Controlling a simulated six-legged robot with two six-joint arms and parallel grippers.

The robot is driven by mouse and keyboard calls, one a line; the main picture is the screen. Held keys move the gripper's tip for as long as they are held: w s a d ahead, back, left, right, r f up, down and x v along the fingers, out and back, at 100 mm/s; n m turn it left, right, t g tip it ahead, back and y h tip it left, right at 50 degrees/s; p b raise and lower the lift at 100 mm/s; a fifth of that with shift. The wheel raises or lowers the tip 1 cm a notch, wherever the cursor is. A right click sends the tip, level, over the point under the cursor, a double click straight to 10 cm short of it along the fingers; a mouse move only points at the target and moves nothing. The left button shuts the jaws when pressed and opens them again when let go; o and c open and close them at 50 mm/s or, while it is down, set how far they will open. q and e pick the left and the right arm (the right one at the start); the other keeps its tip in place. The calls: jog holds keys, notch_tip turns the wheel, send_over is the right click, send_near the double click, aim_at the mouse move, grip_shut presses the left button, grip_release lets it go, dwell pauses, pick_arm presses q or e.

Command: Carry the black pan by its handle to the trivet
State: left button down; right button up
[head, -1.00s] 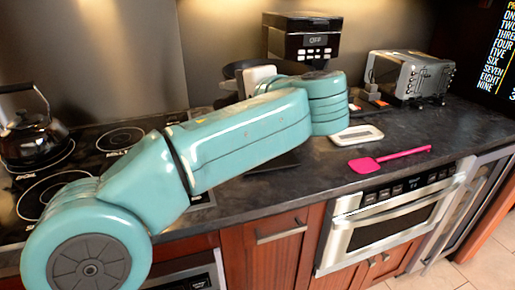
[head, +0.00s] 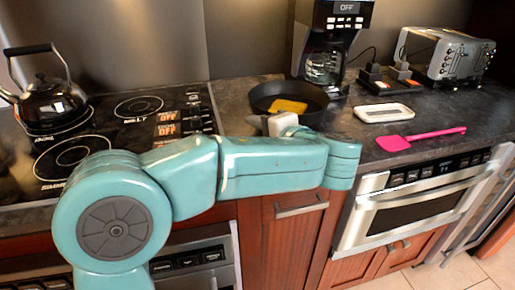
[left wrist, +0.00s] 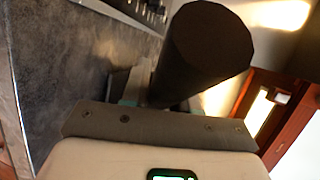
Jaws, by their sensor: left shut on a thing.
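The black pan (head: 316,101) is level in the head view, in front of the coffee maker, with a yellow-orange piece (head: 289,106) in it. I cannot tell if its base touches the counter. My left gripper (head: 272,122) is shut on the pan's handle at the near side. The dark round handle (left wrist: 205,50) rises from between the jaws in the left wrist view. A pale-rimmed rectangular piece (head: 384,112) lies flat on the counter right of the pan; it may be the trivet. My right gripper is out of view.
The coffee maker (head: 330,40) stands just behind the pan. A toaster (head: 445,55) and small blocks stand at the back right. A pink spatula (head: 420,138) lies near the front edge. A kettle (head: 50,103) stands on the stovetop (head: 110,130) at left.

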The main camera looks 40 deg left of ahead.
pick_arm(q)
notch_tip(320, 180, down, 4)
jog(key=shift+a+b, duration=0.1)
jog(key=shift+b, duration=0.3)
jog(key=shift+r, duration=0.1)
jog(key=c, duration=1.1)
grip_release()
jog(key=shift+f, duration=0.2)
jog(key=shift+c, duration=0.2)
jog(key=shift+o, duration=1.4)
jog(key=shift+r, duration=0.1)
jog(key=shift+d, duration=0.2)
jog(key=p+v, duration=0.1)
jog(key=v, duration=1)
jog(key=shift+s+d+r, duration=0.15)
jog(key=shift+s+d, duration=0.05)
jog(key=shift+d, duration=0.1)
